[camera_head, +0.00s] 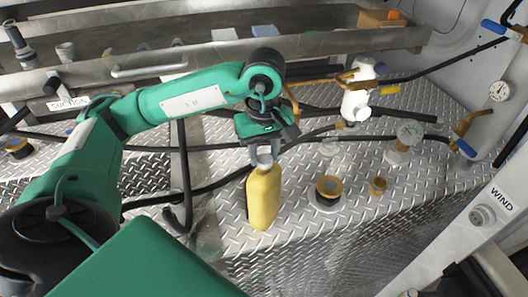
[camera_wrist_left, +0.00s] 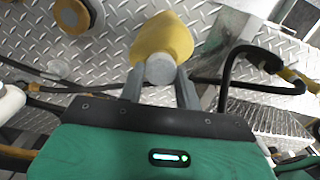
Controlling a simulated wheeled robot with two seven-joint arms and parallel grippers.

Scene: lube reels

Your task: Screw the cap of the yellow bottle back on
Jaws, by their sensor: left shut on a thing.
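The yellow bottle (camera_head: 263,197) stands on the diamond-plate deck near the middle of the head view. A grey-white cap (camera_head: 265,161) is at its top. My left gripper (camera_head: 264,160) comes down from above and is shut on the cap, one finger on each side. In the left wrist view the cap (camera_wrist_left: 159,69) sits between the two grey fingers (camera_wrist_left: 160,82), with the yellow bottle (camera_wrist_left: 162,36) right behind it. I cannot tell how far the cap is threaded on. My right gripper is not in view.
A black and amber fitting (camera_head: 329,191) and a small brass fitting (camera_head: 377,186) stand right of the bottle. A white valve (camera_head: 358,100) is behind them. Black hoses (camera_head: 210,187) run behind and left of the bottle.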

